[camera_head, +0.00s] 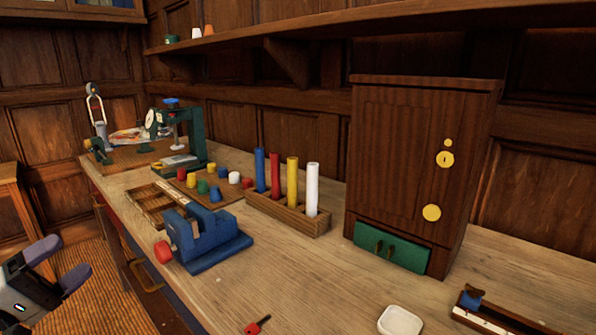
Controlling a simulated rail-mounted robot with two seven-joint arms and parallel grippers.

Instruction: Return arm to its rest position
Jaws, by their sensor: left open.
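My left gripper (58,264) shows at the lower left edge of the head view, with two purple-grey fingertips spread apart. It is open and nothing shows between its fingers. It hangs beside the wooden workbench (300,270), to the left of its front edge and apart from it, over the striped floor. The rest of my left arm is cut off by the picture edge. My right gripper is not in the picture.
A blue vise (210,240) with a red knob sits near the bench's front edge. Behind it stand a rack (285,213) of coloured tubes and a dark wooden cabinet (400,150). A red key (257,325) and white dish (399,321) lie nearer.

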